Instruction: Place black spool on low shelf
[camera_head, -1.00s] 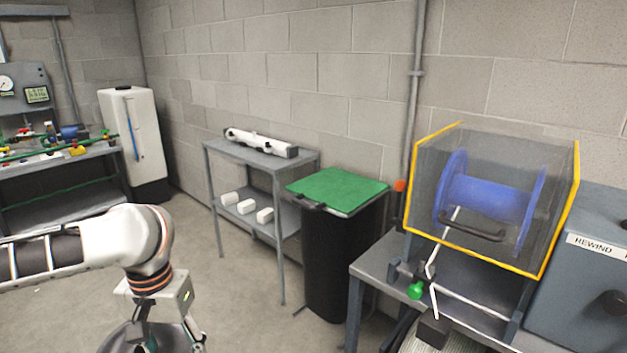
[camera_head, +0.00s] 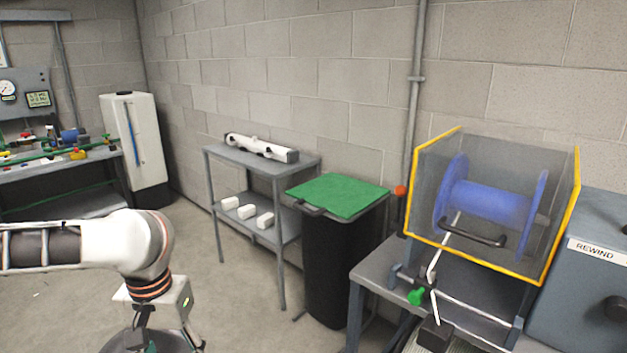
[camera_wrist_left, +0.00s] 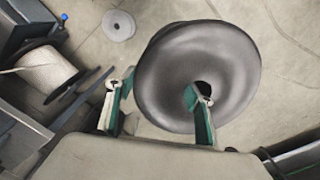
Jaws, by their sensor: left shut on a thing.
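The black spool (camera_wrist_left: 235,55) fills the middle of the left wrist view, a thick dark ring with a hole. My left gripper (camera_wrist_left: 158,108) is shut on its ring: one finger is at the hole, the other beside the outer rim. In the head view the left gripper (camera_head: 165,338) hangs at the bottom left, and part of the dark spool (camera_head: 113,344) shows at the frame's lower edge. My right gripper is not in view.
A black bin with a green lid (camera_head: 340,195) stands right of the stand. A rewind machine with a blue reel (camera_head: 490,203) behind a yellow-edged guard is at the right. A bench (camera_head: 95,160) and white cabinet (camera_head: 137,140) are at the left. Floor before the stand is clear.

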